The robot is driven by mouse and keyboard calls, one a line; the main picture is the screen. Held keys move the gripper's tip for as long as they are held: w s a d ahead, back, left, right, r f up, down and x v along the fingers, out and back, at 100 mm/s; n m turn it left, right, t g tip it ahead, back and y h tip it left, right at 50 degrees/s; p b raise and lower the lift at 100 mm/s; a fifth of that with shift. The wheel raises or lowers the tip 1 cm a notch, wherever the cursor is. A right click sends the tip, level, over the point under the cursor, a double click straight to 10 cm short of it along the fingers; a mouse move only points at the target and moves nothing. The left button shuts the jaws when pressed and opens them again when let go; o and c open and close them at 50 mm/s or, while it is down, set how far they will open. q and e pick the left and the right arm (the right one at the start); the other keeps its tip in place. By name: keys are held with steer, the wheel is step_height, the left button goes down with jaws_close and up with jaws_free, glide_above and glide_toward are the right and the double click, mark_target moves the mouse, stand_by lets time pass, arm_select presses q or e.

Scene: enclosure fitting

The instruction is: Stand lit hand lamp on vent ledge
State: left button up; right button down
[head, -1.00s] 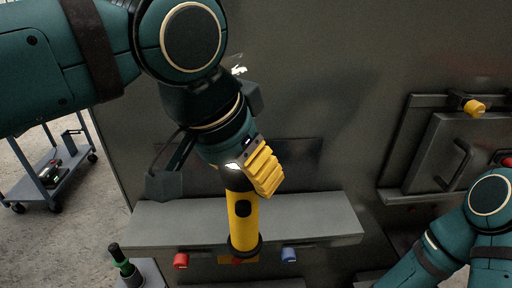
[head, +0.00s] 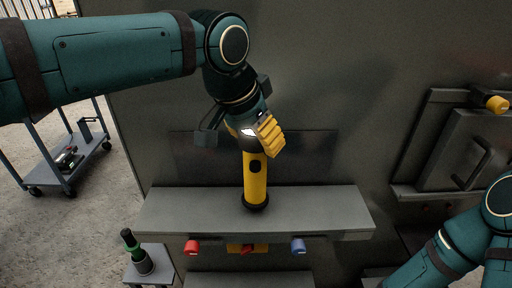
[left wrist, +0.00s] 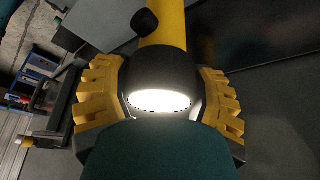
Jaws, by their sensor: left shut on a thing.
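The hand lamp (head: 256,180) is a yellow cylinder with a black switch and dark end ring. My left gripper (head: 257,135) is shut on its dark head, at the top. The lamp is nearly upright over the middle of the grey vent ledge (head: 325,210); I cannot tell whether its lower end touches. The left wrist view shows the lamp's glowing white lens (left wrist: 160,101) between my yellow finger pads, so it is lit. My right arm shows at lower right in the head view; its gripper is out of view.
Below the ledge are a red knob (head: 192,246), a red-and-yellow switch (head: 247,249) and a blue knob (head: 298,246). A green-banded black object (head: 136,252) stands on a small stand at lower left. A hatch (head: 465,150) is at right, a cart (head: 62,165) at left.

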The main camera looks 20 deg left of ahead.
arm_select(q)
steer(key=shift+f, duration=0.85)
steer(key=shift+w+a+f, duration=0.1)
steer(key=shift+w+f, duration=0.1)
steer(key=shift+f, duration=0.15)
steer(key=o, duration=1.4)
steer(key=p+v, duration=0.2)
steer(key=v, duration=1)
